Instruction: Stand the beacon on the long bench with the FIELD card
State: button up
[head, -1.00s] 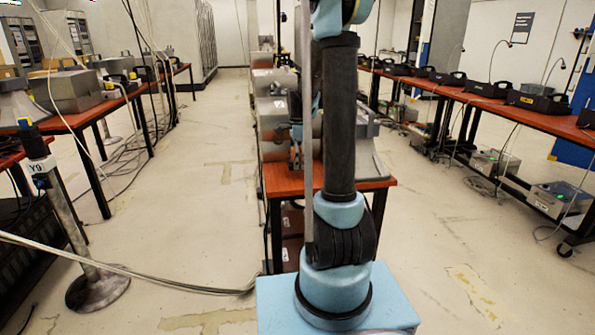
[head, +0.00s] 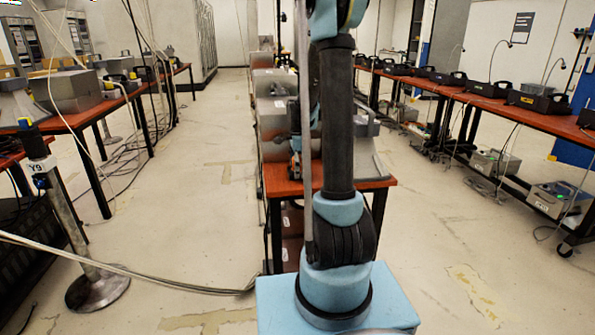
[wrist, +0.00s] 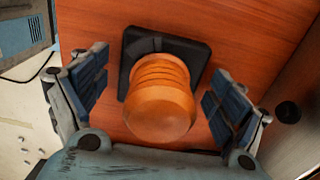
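The beacon (wrist: 160,100) is an amber ribbed dome on a black square base, standing on an orange-red bench top in the wrist view. My gripper (wrist: 156,82) is open, one finger on each side of the dome, with gaps between the pads and the dome. In the head view my gripper (head: 295,165) shows only in part at the near middle bench (head: 360,185); my arm hides the beacon there. A long bench (head: 465,97) runs along the right with several black units. No card reading FIELD can be made out.
Grey machines (head: 270,125) stand on the middle bench. More benches (head: 90,115) with grey boxes line the left. A post marked Y9 (head: 65,215) and a cable (head: 130,272) are at lower left. Open floor (head: 455,225) lies right of the middle bench.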

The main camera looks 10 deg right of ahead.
notch_tip(320, 180, up, 12)
jog(key=shift+f, duration=0.15)
jog(key=shift+s+r, duration=0.3)
jog(key=shift+s, duration=0.05)
jog(key=s+f+n+t, duration=0.25)
jog(key=s+n, duration=1.05)
jog(key=s, duration=1.4)
jog(key=s+f+n, duration=0.5)
jog(key=s+f, duration=0.1)
jog(key=s, duration=0.1)
jog(key=shift+f, duration=0.4)
